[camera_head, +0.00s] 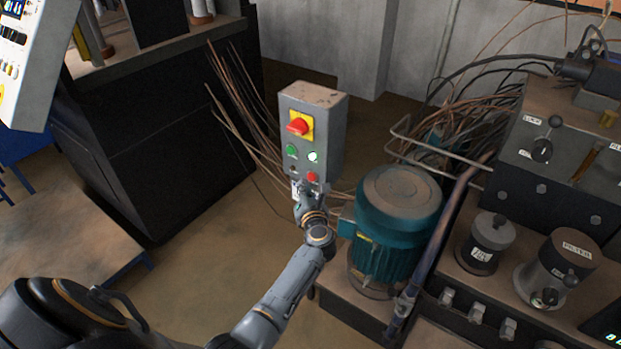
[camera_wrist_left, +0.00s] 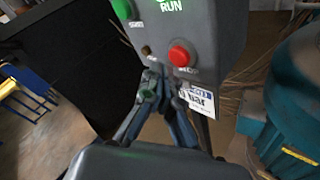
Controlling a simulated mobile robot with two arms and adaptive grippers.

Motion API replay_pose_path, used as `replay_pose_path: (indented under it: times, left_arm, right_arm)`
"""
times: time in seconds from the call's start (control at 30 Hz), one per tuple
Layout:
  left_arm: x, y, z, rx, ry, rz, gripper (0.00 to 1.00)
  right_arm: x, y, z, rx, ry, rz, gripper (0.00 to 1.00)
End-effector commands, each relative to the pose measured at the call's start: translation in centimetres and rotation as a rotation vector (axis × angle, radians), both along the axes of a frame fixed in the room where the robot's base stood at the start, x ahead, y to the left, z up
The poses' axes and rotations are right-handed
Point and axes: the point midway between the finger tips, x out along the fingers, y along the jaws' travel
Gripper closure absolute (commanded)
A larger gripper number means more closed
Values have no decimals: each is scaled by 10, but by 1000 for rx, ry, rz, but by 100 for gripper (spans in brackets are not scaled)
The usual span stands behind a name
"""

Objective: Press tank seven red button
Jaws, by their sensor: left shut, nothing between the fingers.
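A grey control box (camera_head: 326,135) stands at the middle of the head view. It carries a red knob on a yellow plate (camera_head: 299,124), a green button (camera_head: 291,150), a lit green RUN lamp (camera_head: 313,157) and a small red button (camera_head: 312,177). In the left wrist view the red button (camera_wrist_left: 180,55) is close ahead, just above and right of the fingertips, with the green button (camera_wrist_left: 122,9) at upper left. My left gripper (camera_head: 301,188) is shut and empty, at the lower part of the box front. I cannot tell whether it touches the box. My right gripper is out of view.
A teal motor (camera_head: 395,230) stands right of the box, close to my left arm. Loose cables (camera_head: 245,115) hang behind and left. A dark machine cabinet (camera_head: 150,140) is at left. A bench with cylinders (camera_head: 485,245) is at right.

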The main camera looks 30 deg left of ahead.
Motion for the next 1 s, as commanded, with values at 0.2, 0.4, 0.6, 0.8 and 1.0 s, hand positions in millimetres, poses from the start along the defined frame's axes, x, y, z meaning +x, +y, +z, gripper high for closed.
replay_pose_path:
  times: [0.2,0.4,0.6,0.8,1.0]
  left_arm:
    - [7,-1,0,-1,-1,0,100]
    - [8,-1,0,0,0,0,100]
    - [8,-1,0,0,0,0,100]
    - [10,-1,0,0,0,0,100]
    - [13,-1,0,0,0,0,100]
  right_arm:
    - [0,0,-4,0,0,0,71]
    - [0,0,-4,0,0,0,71]
    - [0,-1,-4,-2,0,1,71]
    - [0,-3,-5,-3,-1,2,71]
    - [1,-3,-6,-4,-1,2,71]
